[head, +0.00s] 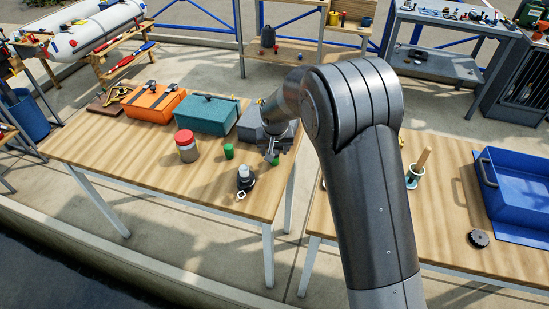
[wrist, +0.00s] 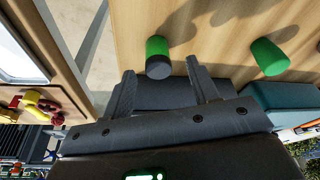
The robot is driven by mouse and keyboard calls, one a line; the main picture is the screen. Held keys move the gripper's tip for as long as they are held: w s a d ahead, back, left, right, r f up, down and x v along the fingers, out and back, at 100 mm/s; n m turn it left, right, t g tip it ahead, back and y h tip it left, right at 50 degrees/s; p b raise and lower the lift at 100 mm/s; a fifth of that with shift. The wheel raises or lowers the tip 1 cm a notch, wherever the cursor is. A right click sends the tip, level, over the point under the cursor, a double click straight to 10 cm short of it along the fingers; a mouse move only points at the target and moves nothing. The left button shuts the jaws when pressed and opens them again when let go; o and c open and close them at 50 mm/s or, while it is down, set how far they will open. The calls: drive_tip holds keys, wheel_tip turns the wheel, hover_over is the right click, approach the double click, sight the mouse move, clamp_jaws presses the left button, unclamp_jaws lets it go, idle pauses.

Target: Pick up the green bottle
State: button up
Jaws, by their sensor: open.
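Two short green cylinders stand on the left wooden table; I cannot tell surely which is the green bottle. One green cylinder (head: 275,159) is partly hidden beside my gripper (head: 270,149). In the wrist view, a green cylinder with a dark end (wrist: 158,50) shows just beyond and between the fingertips of my gripper (wrist: 160,68). The other green cylinder (head: 228,151) stands to the left in the head view and also shows at the right in the wrist view (wrist: 268,57). My gripper is open, with nothing held between its fingers.
A red-lidded jar (head: 187,147) and a dark item with a white top (head: 245,180) stand nearby. An orange toolbox (head: 153,104), a teal toolbox (head: 207,115) and a grey box (head: 249,124) line the back. A gap separates the right table (head: 440,225). The left table's front is clear.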

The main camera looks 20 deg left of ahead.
drive_tip(key=x, duration=0.4)
drive_tip(key=shift+w+d+f, duration=0.1)
drive_tip(key=shift+f, duration=0.05)
drive_tip(key=c, duration=1.1)
